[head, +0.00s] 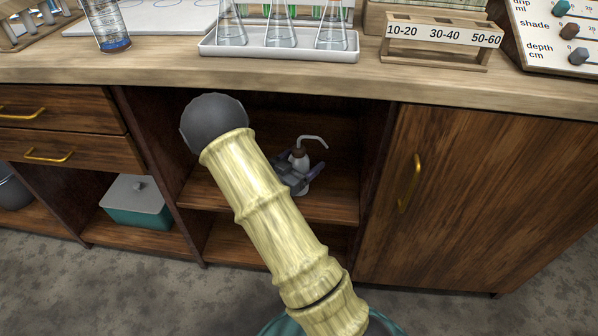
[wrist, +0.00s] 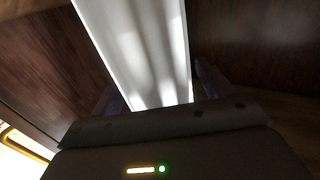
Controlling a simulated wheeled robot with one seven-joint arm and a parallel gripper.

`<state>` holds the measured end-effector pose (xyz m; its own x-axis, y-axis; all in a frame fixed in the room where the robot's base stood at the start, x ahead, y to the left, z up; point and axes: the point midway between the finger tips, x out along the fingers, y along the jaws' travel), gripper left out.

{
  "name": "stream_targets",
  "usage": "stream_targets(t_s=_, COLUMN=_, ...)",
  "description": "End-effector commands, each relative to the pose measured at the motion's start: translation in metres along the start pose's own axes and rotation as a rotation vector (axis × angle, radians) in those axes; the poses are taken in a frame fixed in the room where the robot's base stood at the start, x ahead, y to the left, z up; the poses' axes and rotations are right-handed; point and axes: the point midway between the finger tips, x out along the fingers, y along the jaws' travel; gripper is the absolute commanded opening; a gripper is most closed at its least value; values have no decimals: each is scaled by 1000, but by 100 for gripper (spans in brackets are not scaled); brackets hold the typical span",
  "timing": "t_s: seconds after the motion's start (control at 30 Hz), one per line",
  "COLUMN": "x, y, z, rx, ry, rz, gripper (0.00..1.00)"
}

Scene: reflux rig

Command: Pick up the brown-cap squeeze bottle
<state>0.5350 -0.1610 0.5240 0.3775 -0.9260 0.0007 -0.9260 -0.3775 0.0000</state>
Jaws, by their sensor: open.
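The brown-cap squeeze bottle (head: 299,157) stands upright on the shelf of the open cabinet compartment, its pale bent spout pointing right. My gripper (head: 301,168) is at the bottle's body, with dark purple-grey fingers to either side of it. In the wrist view the white bottle body (wrist: 145,50) fills the space between the two dark fingers of my gripper (wrist: 157,85). The jaws are open around the bottle. I cannot tell whether a finger touches it. Part of the lower body is hidden by the gripper.
My pale arm crosses the compartment and hides part of its left side. The compartment is bounded by the shelf (head: 335,207), drawers (head: 60,115) on the left and a closed door (head: 480,190) on the right. The countertop (head: 160,72) overhangs, holding a tray of flasks (head: 280,48).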

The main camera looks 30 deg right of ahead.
Motion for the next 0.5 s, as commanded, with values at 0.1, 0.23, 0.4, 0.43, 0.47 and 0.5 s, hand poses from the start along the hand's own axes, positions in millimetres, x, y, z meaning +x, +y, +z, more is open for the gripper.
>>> stream_targets(t_s=0.1, x=0, y=0, z=0, rx=0, ry=0, rz=0, gripper=59)
stream_targets(t_s=0.23, x=0, y=0, z=0, rx=0, ry=0, rz=0, gripper=43)
stream_targets(t_s=0.4, x=0, y=0, z=0, rx=0, ry=1, rz=0, gripper=43)
stream_targets(t_s=0.43, x=0, y=0, z=0, rx=0, ry=1, rz=0, gripper=43)
stream_targets(t_s=0.47, x=0, y=0, z=0, rx=0, ry=1, rz=0, gripper=43)
stream_targets(t_s=0.5, x=0, y=0, z=0, rx=0, ry=1, rz=0, gripper=43)
